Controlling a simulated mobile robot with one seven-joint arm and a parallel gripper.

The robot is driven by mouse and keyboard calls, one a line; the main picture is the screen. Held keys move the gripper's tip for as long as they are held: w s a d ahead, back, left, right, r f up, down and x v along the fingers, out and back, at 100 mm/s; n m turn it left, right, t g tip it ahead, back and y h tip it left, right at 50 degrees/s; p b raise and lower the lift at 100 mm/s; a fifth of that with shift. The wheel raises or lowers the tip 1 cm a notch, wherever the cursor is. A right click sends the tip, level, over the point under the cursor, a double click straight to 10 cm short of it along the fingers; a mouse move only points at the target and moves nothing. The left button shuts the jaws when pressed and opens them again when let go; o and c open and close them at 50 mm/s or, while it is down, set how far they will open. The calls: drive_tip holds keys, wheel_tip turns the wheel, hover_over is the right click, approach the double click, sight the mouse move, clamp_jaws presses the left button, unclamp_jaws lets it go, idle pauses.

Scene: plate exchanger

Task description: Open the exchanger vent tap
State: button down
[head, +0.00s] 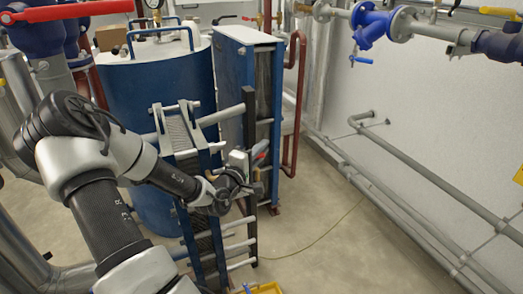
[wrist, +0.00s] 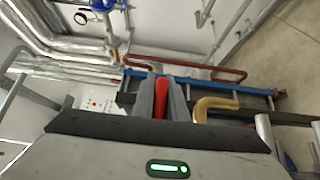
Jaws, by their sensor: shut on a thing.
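The vent tap's red handle (wrist: 161,97) stands between my two grey fingers in the wrist view. My gripper (wrist: 162,95) is shut on it. In the head view a small red part of the handle (head: 261,156) shows beside my gripper (head: 256,163). A brass bent pipe (wrist: 215,104) is just right of the fingers in the wrist view. The plate exchanger (head: 178,134), with its blue end plate and grey plates, stands behind and below my wrist. The tap's body is mostly hidden by my gripper, and I cannot tell the handle's angle.
A blue tank (head: 160,85) stands behind the exchanger, and a second blue-framed unit (head: 235,75) is to its right. Red pipes (head: 297,110) rise beside that unit. Grey pipes (head: 425,170) run along the right wall. The floor (head: 330,215) between is mostly clear.

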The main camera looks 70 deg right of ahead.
drive_tip(key=shift+w+d+n+t+b, duration=0.2)
drive_tip(key=shift+w+n+t, duration=0.15)
drive_tip(key=shift+t, duration=0.3)
drive_tip(key=shift+w+d+n+t+b, duration=0.2)
drive_tip(key=shift+n+t, duration=0.25)
drive_tip(key=shift+t, duration=0.2)
drive_tip(key=c, duration=1.8)
unclamp_jaws()
drive_tip(key=shift+o, duration=0.2)
drive_tip(key=shift+a, duration=0.2)
drive_tip(key=a+p, duration=0.9)
drive_tip(key=a, duration=0.8)
drive_tip(key=shift+w, duration=0.3)
